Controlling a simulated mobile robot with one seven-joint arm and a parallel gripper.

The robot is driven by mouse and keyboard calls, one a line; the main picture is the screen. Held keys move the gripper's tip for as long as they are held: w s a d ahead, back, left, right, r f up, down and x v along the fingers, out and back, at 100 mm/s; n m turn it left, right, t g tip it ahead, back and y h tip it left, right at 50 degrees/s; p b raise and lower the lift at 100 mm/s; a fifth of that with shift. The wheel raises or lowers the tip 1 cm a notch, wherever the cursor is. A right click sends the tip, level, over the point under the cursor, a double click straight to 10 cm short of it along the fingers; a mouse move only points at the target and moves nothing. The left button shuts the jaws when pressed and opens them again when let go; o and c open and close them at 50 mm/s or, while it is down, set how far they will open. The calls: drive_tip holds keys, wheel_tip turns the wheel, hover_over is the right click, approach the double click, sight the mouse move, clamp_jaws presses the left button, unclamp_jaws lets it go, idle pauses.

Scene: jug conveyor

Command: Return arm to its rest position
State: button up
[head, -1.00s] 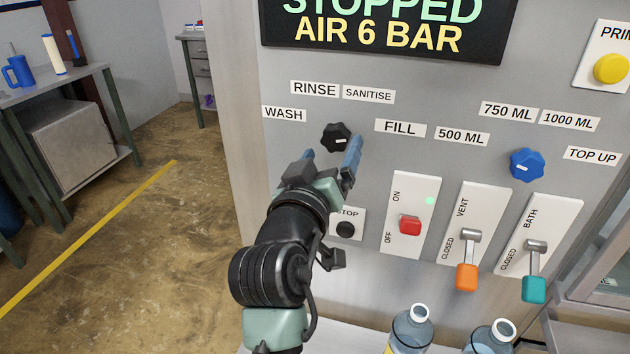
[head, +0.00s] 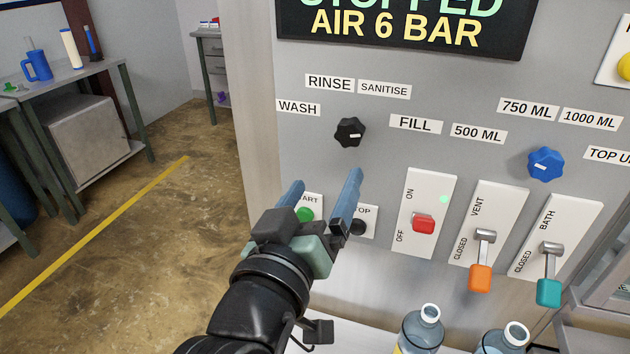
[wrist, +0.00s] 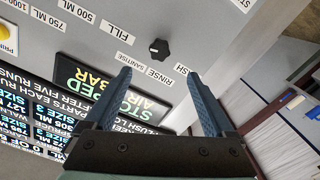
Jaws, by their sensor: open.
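My gripper (head: 320,200) is in front of the grey control panel (head: 400,160) in the head view. Its two blue fingers are apart with nothing between them. The black selector knob (head: 350,132) is just above the fingertips, and the gripper is clear of it. In the wrist view both fingers (wrist: 162,103) are spread, with the black knob (wrist: 159,48) beyond them. The green start button (head: 305,214) shows between the fingers.
A blue knob (head: 545,164), a red switch (head: 423,224), an orange lever (head: 481,277) and a teal lever (head: 549,290) project from the panel. Clear bottles (head: 422,330) stand below. A bench (head: 100,85) is at the left, with open floor (head: 130,260) between.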

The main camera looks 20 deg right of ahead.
drive_tip(key=s+a+r+t+y+p, duration=0.3)
drive_tip(key=r+t+p, duration=0.1)
drive_tip(key=r, duration=0.9)
drive_tip(key=s+a+r+n+t+y+p, duration=0.1)
drive_tip(key=s+a+r+t+y+p, duration=0.2)
drive_tip(key=r, duration=1.1)
drive_tip(key=s+a+r+t+y+p, duration=0.3)
drive_tip(key=a+r+t+y+p, duration=0.1)
drive_tip(key=r, duration=0.9)
drive_tip(key=shift+s+a+r+n+t+p, duration=0.15)
drive_tip(key=shift+s+a+n+t+p, duration=0.3)
drive_tip(key=shift+t+p, duration=0.25)
